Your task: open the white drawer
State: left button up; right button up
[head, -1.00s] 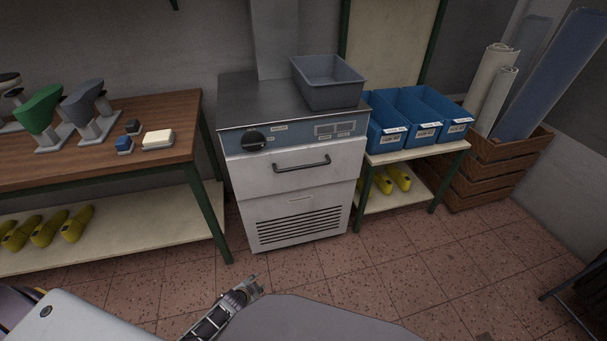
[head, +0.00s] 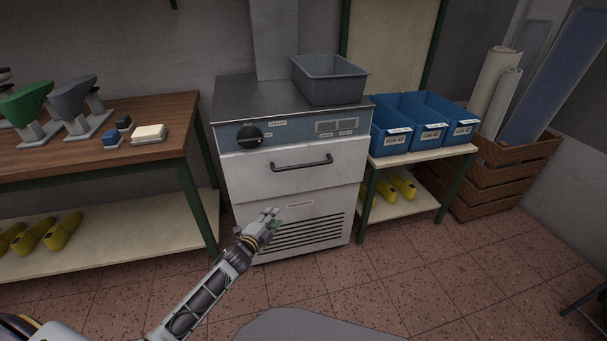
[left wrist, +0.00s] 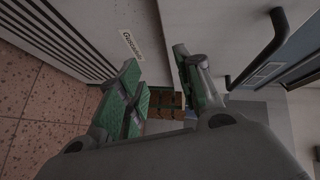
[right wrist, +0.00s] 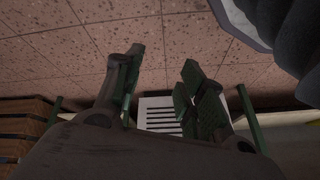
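The white drawer (head: 246,178) is the upper front of a cabinet and looks closed. Its dark bar handle (head: 302,163) runs across the front near the top. In the left wrist view the handle (left wrist: 262,48) is at the upper right. My left gripper (head: 272,219) is in front of the vented lower panel, below and left of the handle, not touching it. In the left wrist view its green-padded fingers (left wrist: 160,85) are apart with nothing between them. My right gripper (right wrist: 158,85) shows only in its wrist view, fingers apart and empty, with the vented panel far beyond.
A grey bin (head: 329,79) stands on the cabinet top. A wooden workbench (head: 95,150) is close on the left. A low table with blue bins (head: 432,137) stands on the right, then a wooden crate (head: 505,178). The tiled floor in front is clear.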

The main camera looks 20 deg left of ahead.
aim_at(303, 167)
pick_arm(q)
jog(key=d+r+m+t+h+b, duration=0.1)
jog(key=d+r+m+b, duration=0.1)
jog(key=r, duration=0.4)
jog(key=w+d+r+m+t+h+b, duration=0.1)
jog(key=d+r+m+t+h+b, duration=0.1)
jog(key=r, duration=0.5)
jog(key=shift+w+m+b, duration=0.15)
jog(key=shift+m+b, duration=0.25)
jog(key=shift+m, duration=0.5)
pick_arm(e)
notch_tip(303, 167, up, 6)
jog(key=a+t+y, duration=0.1)
jog(key=a, duration=0.1)
jog(key=shift+w+a+r, duration=0.2)
jog(key=shift+w+a, duration=0.1)
jog(key=shift+w, duration=0.15)
pick_arm(q)
jog(key=shift+w+d, duration=0.15)
jog(key=shift+w, duration=0.05)
pick_arm(e)
jog(key=shift+f, duration=0.1)
